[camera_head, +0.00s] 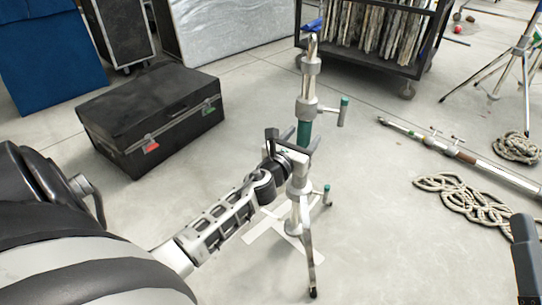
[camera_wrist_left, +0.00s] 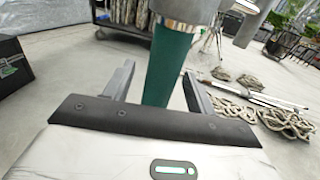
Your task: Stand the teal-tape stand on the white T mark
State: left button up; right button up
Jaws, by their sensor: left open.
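The teal-tape stand (camera_head: 307,108) is a grey metal stand, roughly upright, with a teal band on its column and splayed legs. The white T mark (camera_head: 268,226) is tape on the floor, under and beside the stand's legs; I cannot tell whether every foot rests on the floor. My left gripper (camera_head: 297,142) is at the column by the teal band. In the left wrist view, the teal column (camera_wrist_left: 166,68) stands between the fingers of my open left gripper (camera_wrist_left: 155,85), with gaps showing on both sides. The gripper and arm hide part of the stand.
A black case (camera_head: 150,115) sits on the floor at the left. A wheeled rack (camera_head: 370,40) stands behind. At the right lie a metal pole (camera_head: 460,155) and coiled ropes (camera_head: 465,200), with another tripod stand (camera_head: 524,55) beyond. Floor around the mark is mostly clear.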

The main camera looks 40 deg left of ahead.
pick_arm(q)
jog(key=s+d, duration=0.2)
jog(key=s, duration=1.3)
jog(key=shift+s+d+r, duration=0.15)
jog(key=shift+d+r, duration=0.1)
jog(key=shift+r, duration=0.15)
pick_arm(e)
jog(key=shift+s+r+n+y, duration=0.15)
jog(key=shift+r+n+y, duration=0.15)
jog(key=shift+r, duration=0.15)
